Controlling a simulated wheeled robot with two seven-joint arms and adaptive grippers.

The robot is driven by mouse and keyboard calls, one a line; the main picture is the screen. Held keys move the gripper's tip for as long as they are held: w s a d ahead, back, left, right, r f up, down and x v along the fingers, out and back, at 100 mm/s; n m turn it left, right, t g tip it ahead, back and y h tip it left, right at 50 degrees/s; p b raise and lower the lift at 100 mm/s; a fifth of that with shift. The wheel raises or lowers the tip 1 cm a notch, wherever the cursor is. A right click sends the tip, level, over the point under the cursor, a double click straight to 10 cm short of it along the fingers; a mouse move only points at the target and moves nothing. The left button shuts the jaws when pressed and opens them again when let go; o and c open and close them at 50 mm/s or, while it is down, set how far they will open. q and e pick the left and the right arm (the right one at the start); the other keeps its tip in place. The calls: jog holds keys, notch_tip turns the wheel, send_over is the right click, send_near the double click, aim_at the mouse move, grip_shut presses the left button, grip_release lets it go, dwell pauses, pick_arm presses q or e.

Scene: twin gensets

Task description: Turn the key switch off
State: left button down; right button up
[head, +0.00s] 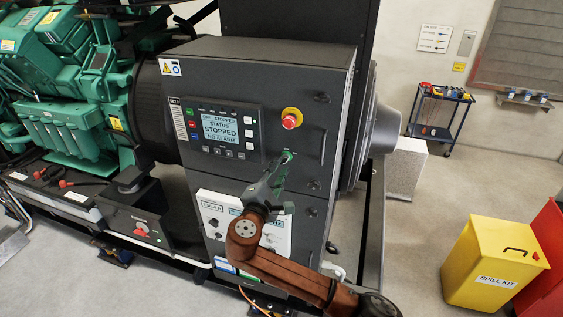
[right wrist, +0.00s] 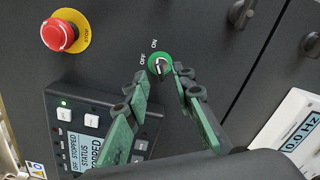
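The key switch (right wrist: 159,65) is a round green collar with a black handle on the dark panel, seen in the right wrist view. The labels ON and OFF stand beside it. Its handle runs roughly up and down in that view; which label it points to is hard to tell. My right gripper (right wrist: 160,75) is open, its green fingertips on either side of the switch with a gap to the handle. My left gripper is out of view.
A red stop button (head: 289,121) on a yellow ring sits above the switch. The controller display (head: 220,129) reads OFF, STOPPED, NO ALARM. The green engine (head: 70,110) is at left. A yellow spill kit bin (head: 487,262) and a blue cart (head: 437,112) stand at right.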

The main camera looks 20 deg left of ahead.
aim_at(284, 161)
jog(key=shift+w+p, duration=0.3)
jog(key=shift+w, duration=1.05)
jog(key=shift+c, duration=0.4)
grip_shut()
